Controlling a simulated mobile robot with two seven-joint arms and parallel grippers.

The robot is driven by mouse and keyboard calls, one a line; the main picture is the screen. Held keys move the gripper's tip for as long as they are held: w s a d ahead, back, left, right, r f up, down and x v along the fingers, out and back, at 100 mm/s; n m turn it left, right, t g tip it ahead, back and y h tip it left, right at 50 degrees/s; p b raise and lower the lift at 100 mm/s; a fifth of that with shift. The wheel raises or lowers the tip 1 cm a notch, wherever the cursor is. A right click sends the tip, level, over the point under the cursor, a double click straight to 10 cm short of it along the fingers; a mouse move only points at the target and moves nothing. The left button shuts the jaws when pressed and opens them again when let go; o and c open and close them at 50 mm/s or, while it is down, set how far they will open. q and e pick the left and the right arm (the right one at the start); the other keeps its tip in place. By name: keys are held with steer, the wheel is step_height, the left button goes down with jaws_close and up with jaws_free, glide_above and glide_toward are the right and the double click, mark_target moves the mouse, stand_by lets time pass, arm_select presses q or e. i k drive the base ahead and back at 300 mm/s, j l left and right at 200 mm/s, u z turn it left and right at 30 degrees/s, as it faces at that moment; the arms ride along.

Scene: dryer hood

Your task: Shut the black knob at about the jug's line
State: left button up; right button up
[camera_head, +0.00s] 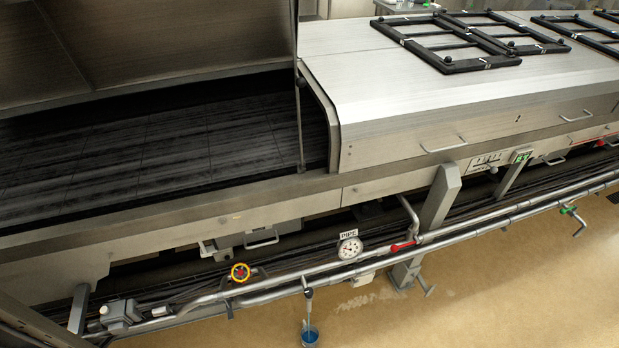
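A small dark knob (308,293) sits on the lower steel pipe, in line with a blue jug (310,336) on the floor. A thin spout runs down from the knob toward the jug. The stream or tube between them is too small to make out, and so is the knob's setting. The jug is partly cut off by the bottom edge of the view. Neither of my grippers is in view.
A round gauge (350,248), a red lever (402,246) and a green-handled valve (568,210) lie rightward along the pipes. The open dryer hood (150,40) stands above. Floor in front is clear.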

mark_target(308, 292)
steer(key=k+j+z, duration=0.2)
steer(key=j, duration=0.2)
steer(key=k+j+z, duration=0.2)
steer(key=k+j, duration=0.1)
steer(key=k, duration=0.7)
